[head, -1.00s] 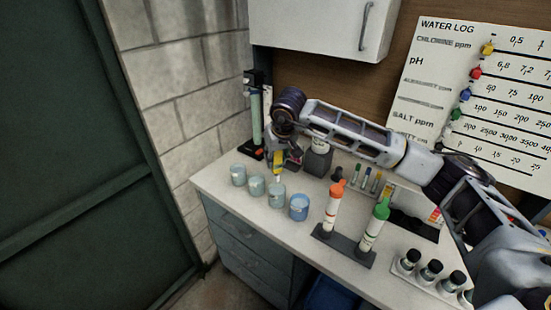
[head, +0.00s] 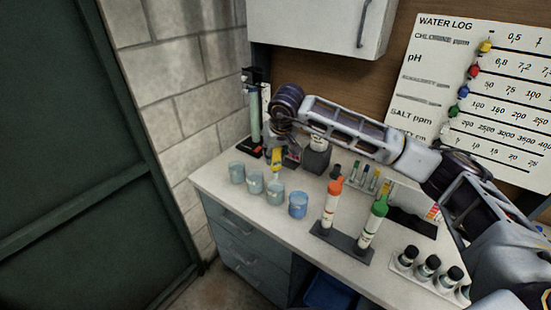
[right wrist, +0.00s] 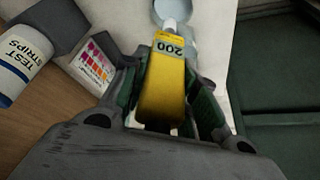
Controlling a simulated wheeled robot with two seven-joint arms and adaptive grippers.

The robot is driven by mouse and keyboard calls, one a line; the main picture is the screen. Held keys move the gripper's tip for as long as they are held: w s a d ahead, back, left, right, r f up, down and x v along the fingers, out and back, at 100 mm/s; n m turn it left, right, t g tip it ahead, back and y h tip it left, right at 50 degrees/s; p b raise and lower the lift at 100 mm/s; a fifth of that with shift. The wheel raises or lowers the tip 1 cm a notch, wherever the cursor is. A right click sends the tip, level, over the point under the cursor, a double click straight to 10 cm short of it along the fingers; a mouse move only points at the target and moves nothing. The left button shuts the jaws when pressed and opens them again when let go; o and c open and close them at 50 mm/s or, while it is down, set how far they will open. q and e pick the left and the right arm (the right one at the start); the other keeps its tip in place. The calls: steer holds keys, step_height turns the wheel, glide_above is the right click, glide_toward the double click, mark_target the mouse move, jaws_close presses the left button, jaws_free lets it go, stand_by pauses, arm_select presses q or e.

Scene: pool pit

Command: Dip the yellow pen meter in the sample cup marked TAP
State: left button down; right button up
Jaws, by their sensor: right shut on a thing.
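My right gripper (head: 284,157) is shut on the yellow pen meter (head: 277,160) at the back left of the counter. In the right wrist view the pen meter (right wrist: 163,80), marked 200, sits between the two fingers and its pale tip points away from the gripper, toward a cup (right wrist: 168,8). In the head view the tip is just above or at the rim of the third cup from the left (head: 275,192). I cannot tell if it is inside. Other cups stand in the row: leftmost (head: 237,173), second (head: 255,184), blue (head: 298,206). No TAP mark is legible. My left gripper is not in view.
A rack with an orange-topped tube (head: 332,203) and a green-topped tube (head: 373,222) stands right of the cups. Black-capped bottles (head: 428,266) are at the front right. A test strips bottle (right wrist: 22,62) and colour chart (right wrist: 93,62) are near the gripper.

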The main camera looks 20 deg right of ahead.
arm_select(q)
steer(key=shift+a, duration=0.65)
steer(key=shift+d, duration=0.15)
